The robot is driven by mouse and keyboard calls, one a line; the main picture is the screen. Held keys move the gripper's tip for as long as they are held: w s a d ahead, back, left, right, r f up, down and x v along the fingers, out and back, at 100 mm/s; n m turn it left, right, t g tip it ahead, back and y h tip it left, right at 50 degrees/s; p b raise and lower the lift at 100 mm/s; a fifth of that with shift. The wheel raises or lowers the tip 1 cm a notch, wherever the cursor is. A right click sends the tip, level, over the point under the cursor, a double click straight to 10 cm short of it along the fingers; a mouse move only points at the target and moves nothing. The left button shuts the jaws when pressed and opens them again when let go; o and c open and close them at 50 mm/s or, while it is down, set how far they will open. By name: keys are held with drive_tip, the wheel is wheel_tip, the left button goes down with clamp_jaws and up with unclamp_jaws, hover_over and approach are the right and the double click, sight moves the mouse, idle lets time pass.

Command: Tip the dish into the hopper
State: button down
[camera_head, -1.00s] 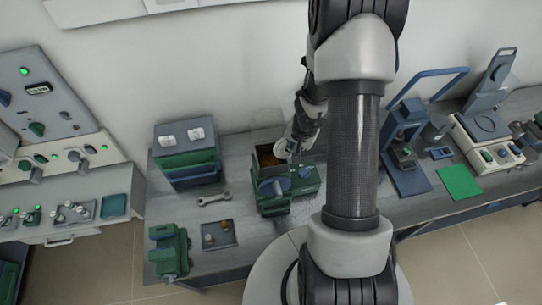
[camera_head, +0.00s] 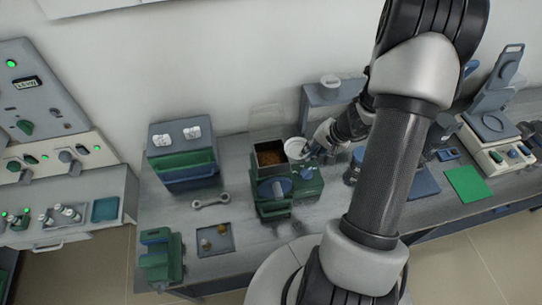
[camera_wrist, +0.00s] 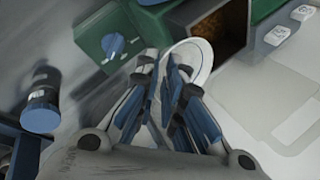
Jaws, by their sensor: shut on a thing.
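The hopper (camera_head: 256,158) is a dark square box on a green machine, open at the top with brown material inside. It also shows in the wrist view (camera_wrist: 246,42), with brown grains in its mouth. A small white round dish (camera_head: 296,147) is beside the hopper's right edge. My gripper (camera_head: 310,150) is shut on the dish's rim from the right. In the wrist view the white dish (camera_wrist: 204,60) lies between my fingertips (camera_wrist: 175,68) and the hopper. Its inside looks pale; I cannot tell if anything is left in it.
The green machine base (camera_head: 310,186) has a blue knob (camera_wrist: 113,44). A grey stand (camera_head: 322,97) with a white dish-like object on top is behind my arm. A green mat (camera_head: 467,184) is right.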

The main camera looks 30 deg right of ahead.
idle(0.3)
drive_tip(key=shift+d+f+t+y+b, duration=0.15)
drive_tip(key=shift+f+t+y+b, duration=0.15)
drive_tip(key=shift+b, duration=0.55)
drive_tip(key=shift+r, duration=0.15)
wheel_tip(320, 180, up, 5)
drive_tip(key=p, duration=0.3)
